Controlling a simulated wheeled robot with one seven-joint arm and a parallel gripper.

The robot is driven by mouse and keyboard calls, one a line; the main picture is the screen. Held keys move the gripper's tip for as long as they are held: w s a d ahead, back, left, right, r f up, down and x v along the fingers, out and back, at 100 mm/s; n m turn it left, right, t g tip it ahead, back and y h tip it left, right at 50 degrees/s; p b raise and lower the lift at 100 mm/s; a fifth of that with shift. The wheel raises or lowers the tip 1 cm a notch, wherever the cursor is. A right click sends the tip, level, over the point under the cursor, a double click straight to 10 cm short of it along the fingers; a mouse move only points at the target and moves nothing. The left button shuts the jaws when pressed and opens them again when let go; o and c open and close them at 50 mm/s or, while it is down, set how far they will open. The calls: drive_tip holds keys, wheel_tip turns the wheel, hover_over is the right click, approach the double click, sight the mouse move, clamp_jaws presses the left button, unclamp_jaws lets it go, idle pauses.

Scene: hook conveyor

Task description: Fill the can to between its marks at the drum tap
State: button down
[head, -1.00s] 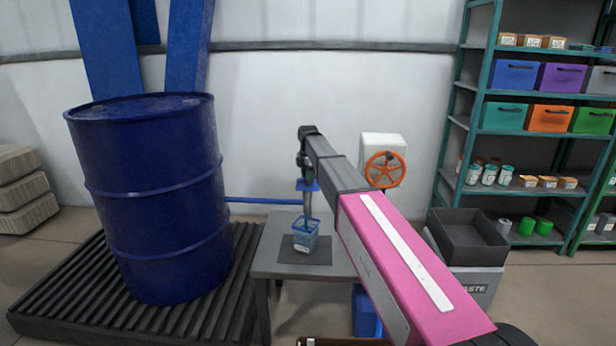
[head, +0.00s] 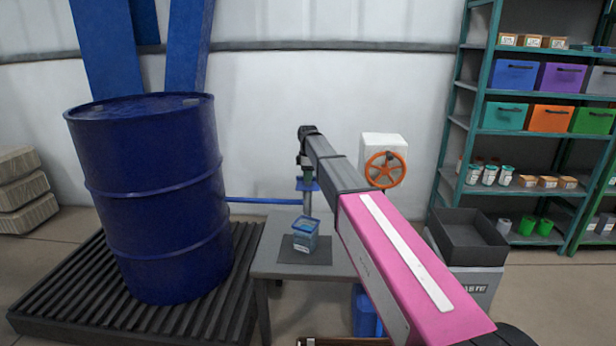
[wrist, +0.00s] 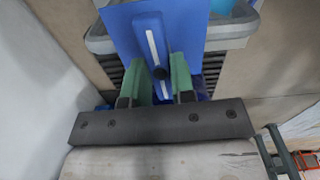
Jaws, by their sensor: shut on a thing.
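The can (head: 305,240), a small translucent container with a pale label, stands on a dark mat on the table under the tap. Blue shows along its top; I cannot read its marks or level exactly. In the wrist view, the can's grey rim (wrist: 102,40) and some light blue inside show at the top. The tap's blue lever (wrist: 150,28) has a white stripe and stands before a flat blue plate.
The blue drum (head: 150,215) stands on a slatted black pallet (head: 60,312) at left, with a blue pipe (head: 262,201) running right. The grey table (head: 275,267) is otherwise clear.

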idle(0.3)
drive_tip(key=c, duration=1)
unclamp_jaws()
drive_tip(key=shift+o, duration=0.2)
wheel_tip(320, 180, up, 11)
drive_tip(key=shift+f, duration=0.1)
